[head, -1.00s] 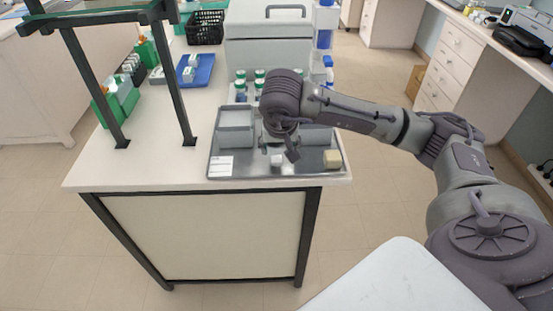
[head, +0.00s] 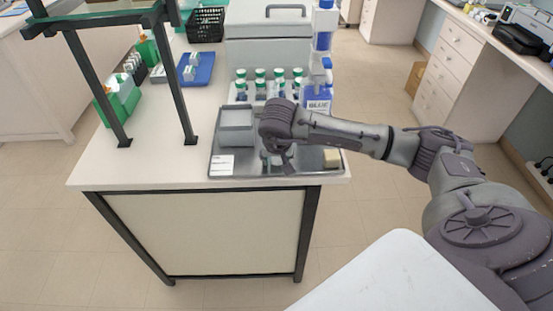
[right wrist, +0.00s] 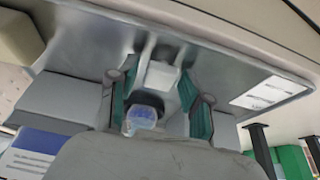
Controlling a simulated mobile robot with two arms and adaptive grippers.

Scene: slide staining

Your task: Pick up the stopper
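In the right wrist view a small round clear-blue piece with a dark cap or ring (right wrist: 141,114) shows between my fingers; it may be the stopper, but I cannot tell for certain. My right gripper (right wrist: 155,98) is open, with a teal-padded finger on each side of this piece and a visible gap on its right. In the head view the right gripper (head: 280,163) points down low over the metal tray (head: 247,171), and my own wrist hides what is below it. My left gripper is not in view.
A white block-like piece (right wrist: 162,75) stands just beyond the fingers. The tray also holds a grey box (head: 236,127), a white label (head: 222,165) and a beige block (head: 332,158). Green-capped bottles (head: 261,83) and a blue-labelled bottle (head: 318,100) stand behind.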

